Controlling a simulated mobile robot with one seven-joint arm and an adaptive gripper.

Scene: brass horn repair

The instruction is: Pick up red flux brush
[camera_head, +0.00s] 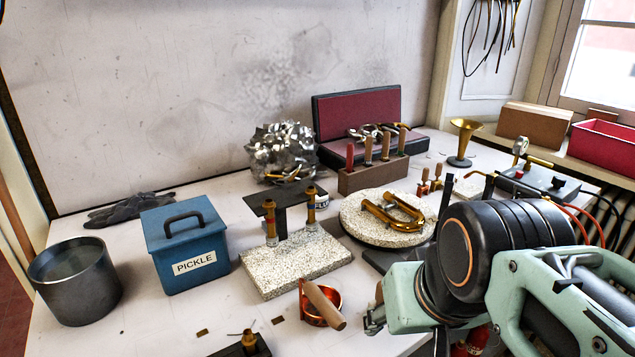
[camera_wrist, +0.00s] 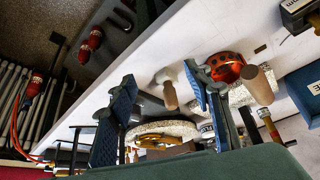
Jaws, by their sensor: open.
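A tool with a red handle (camera_head: 350,156), likely the red flux brush, stands upright at the left end of a brown block (camera_head: 372,177) at the back of the bench. Several wooden-handled tools stand beside it in the same block. Its bristles are hidden. My gripper (camera_head: 374,318) is at the bench's front edge, well in front of and below the block. In the wrist view my gripper (camera_wrist: 162,105) has its two blue fingers spread wide. A wooden handle (camera_wrist: 170,93) shows between them, but I see no contact. I cannot pick out the brush there.
A copper-red bowl (camera_head: 318,311) with a wooden handle lies left of my gripper. Nearby are a speckled slab with posts (camera_head: 290,268), a round speckled plate (camera_head: 365,231) with brass tubing, a blue pickle box (camera_head: 188,250) and a grey pot (camera_head: 75,285).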

